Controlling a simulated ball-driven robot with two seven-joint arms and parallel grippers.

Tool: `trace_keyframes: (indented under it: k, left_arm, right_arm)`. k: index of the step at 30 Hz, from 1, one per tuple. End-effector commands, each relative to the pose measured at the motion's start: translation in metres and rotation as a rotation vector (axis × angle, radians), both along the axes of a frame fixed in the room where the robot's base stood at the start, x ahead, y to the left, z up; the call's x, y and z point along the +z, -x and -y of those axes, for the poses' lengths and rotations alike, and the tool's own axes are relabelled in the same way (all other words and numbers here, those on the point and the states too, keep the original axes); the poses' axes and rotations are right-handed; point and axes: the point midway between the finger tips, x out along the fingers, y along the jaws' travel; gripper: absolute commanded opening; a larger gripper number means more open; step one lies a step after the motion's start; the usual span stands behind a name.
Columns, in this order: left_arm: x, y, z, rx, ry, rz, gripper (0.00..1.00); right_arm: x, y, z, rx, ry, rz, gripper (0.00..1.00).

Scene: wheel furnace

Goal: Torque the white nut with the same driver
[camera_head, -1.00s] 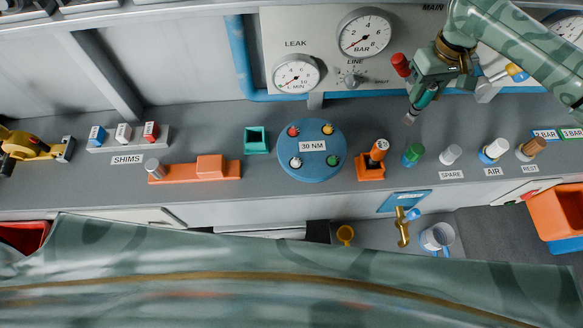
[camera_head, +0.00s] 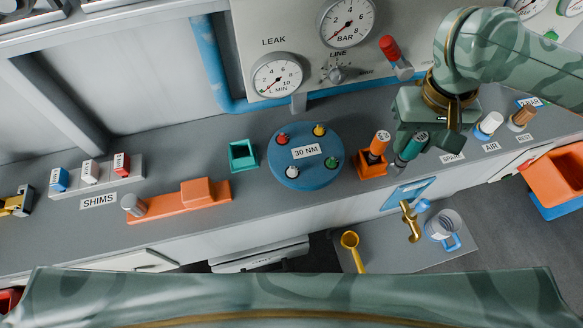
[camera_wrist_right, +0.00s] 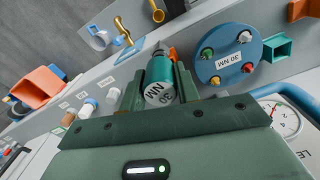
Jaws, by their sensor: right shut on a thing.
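My right gripper (camera_head: 412,138) is shut on a teal driver (camera_head: 408,152), just above the bench beside the orange holder. The wrist view shows the driver (camera_wrist_right: 160,82) between the fingers, its end marked 30 NM facing me. The white nut (camera_head: 292,171) sits at the near left of the blue round plate (camera_head: 305,178), which is labelled 30 NM. Red (camera_head: 282,139), yellow (camera_head: 319,130) and green (camera_head: 332,162) nuts share the plate. The driver is to the right of the plate and apart from the white nut. My left gripper is out of view.
An orange-handled tool (camera_head: 378,145) stands in an orange holder (camera_head: 371,169) between the plate and my right gripper. A teal open box (camera_head: 242,155) is left of the plate. Gauges (camera_head: 277,77) and a red handle (camera_head: 390,48) are behind. A white-capped piece (camera_head: 488,125) stands to the right.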

Motion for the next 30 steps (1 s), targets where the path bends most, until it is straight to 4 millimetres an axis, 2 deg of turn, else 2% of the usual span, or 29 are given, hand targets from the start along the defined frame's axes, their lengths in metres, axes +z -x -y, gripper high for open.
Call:
trace_keyframes:
  k: [8, 14, 26, 30]
  left_arm:
    - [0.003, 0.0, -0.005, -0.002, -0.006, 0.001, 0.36]
    - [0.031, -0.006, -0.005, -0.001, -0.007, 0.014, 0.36]
    - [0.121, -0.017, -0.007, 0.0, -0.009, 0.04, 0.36]
    - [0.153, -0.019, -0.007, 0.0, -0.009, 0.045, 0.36]
  right_arm:
    - [0.001, 0.0, 0.0, 0.001, 0.0, 0.0, 0.0]
    - [0.007, 0.001, -0.001, 0.0, 0.001, -0.002, 0.0]
    - [0.011, -0.018, -0.091, -0.281, 0.001, 0.002, 0.0]
    - [0.011, -0.025, -0.128, -0.399, 0.001, 0.002, 0.0]
